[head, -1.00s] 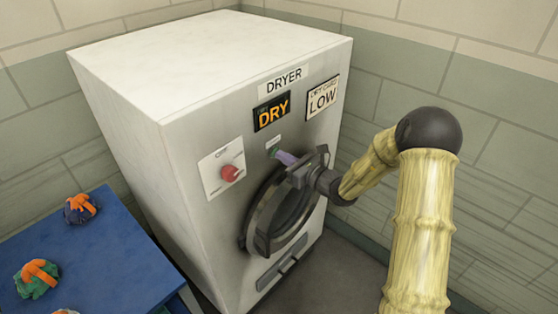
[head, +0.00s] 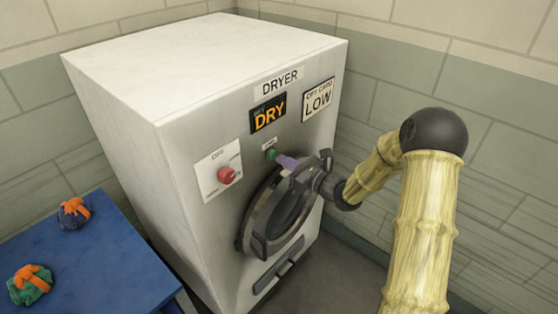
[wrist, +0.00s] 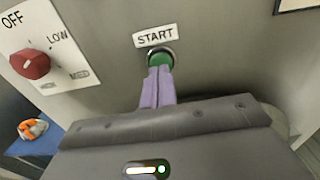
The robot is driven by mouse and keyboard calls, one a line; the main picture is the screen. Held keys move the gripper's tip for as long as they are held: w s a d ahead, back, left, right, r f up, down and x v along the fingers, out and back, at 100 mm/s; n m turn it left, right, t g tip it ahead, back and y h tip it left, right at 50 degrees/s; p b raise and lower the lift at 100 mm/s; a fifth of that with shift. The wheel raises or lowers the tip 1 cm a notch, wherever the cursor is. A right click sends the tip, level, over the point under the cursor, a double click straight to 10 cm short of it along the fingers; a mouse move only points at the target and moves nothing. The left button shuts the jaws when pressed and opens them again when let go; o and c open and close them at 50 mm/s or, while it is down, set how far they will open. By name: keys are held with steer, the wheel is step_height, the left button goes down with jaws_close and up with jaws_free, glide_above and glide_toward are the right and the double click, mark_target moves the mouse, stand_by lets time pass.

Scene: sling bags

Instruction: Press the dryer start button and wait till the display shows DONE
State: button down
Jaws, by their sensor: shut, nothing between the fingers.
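The white dryer (head: 170,160) stands in the corner, its round door (head: 280,212) closed. Its display (head: 269,114) reads DRY in orange letters. The green start button (head: 270,155) sits below the display; in the wrist view the green button (wrist: 160,58) is under a START label (wrist: 155,36). My gripper (head: 285,161) is shut and empty, its purple fingers pointing at the button. In the wrist view the fingertips (wrist: 159,70) overlap the button's lower edge; I cannot tell whether they touch it.
A red knob (head: 226,174) on a white plate is left of the button; in the wrist view its pointer seems near OFF or LOW. A card (head: 318,99) reads LOW. A blue table (head: 100,262) at lower left holds orange-tied bundles (head: 74,213). Walls stand close behind.

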steer(key=b+v, duration=0.2)
steer(key=v, duration=1)
steer(key=shift+f, duration=0.2)
steer(key=shift+w, duration=0.1)
steer(key=s+a+f+n+g+h, duration=0.2)
steer(key=s+a+n+g, duration=0.1)
steer(key=s+n+g, duration=0.4)
steer(key=s+a+f+n+g+h, duration=0.2)
steer(key=s+a+n+g, duration=0.3)
steer(key=s, duration=0.4)
steer(key=s+d+r+n+t+h+p, duration=0.1)
steer(key=s+d+n+h, duration=0.1)
steer(key=d+n+h, duration=0.2)
steer(key=s+d+r+n+t+h, duration=0.1)
steer(key=d+n+h, duration=0.4)
steer(key=n, duration=0.5)
steer(key=shift+s+d+r+t+p, duration=0.35)
steer(key=shift+s+d, duration=0.4)
steer(key=shift+d, duration=0.4)
